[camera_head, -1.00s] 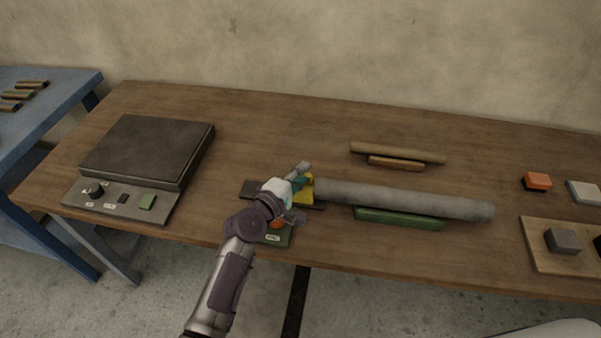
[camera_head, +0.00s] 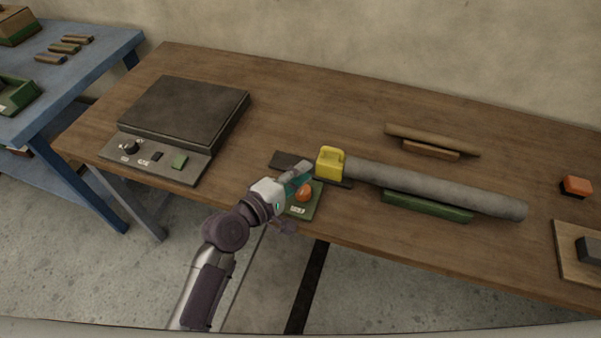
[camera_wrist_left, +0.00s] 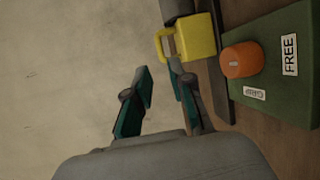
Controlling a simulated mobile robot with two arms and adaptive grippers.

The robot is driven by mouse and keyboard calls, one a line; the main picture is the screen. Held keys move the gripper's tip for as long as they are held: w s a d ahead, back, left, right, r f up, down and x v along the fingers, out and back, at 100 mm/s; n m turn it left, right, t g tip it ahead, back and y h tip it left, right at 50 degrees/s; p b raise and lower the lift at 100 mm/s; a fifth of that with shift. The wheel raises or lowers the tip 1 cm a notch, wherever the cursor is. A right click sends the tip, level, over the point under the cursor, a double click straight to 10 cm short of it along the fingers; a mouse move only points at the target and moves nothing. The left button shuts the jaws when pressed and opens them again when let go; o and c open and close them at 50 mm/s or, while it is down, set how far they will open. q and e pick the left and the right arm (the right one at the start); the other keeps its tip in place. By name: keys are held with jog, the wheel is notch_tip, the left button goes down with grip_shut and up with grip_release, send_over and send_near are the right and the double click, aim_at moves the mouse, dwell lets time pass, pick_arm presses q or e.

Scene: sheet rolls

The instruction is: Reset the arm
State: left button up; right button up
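My left gripper (camera_head: 303,181) is over the front part of the wooden table, just left of a yellow block with a handle (camera_head: 330,163). In the left wrist view its two teal-lined fingers (camera_wrist_left: 160,90) are apart with nothing between them. The yellow block also shows in the left wrist view (camera_wrist_left: 196,38), ahead of the fingers and clear of them. It sits at the left end of a long grey roll (camera_head: 435,188). An orange knob (camera_head: 304,193) on a green base (camera_head: 306,208) is beside the gripper. My right gripper is not in view.
A dark flat-topped press or plate unit (camera_head: 185,110) stands on the table's left. A thin brown roll (camera_head: 430,139) lies at the back. An orange block (camera_head: 576,186) is at the right. A blue table (camera_head: 105,48) stands at the left.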

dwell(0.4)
pick_arm(q)
jog(key=s+a+f+m+g+y, duration=0.45)
jog(key=s+a+m, duration=0.25)
jog(key=s+a, duration=0.4)
jog(key=s+a+f+m+g+y, duration=0.4)
jog(key=s+a+m+y, duration=0.2)
jog(key=s+a, duration=0.5)
notch_tip(320, 180, down, 24)
jog(key=s+d+g, duration=0.1)
jog(key=s+d, duration=0.1)
jog(key=s, duration=0.1)
jog(key=s+a+f+g, duration=0.1)
jog(key=s+a+f, duration=0.2)
jog(key=s+f, duration=1.4)
jog(key=shift+f, duration=0.7)
jog(key=shift+g, duration=0.25)
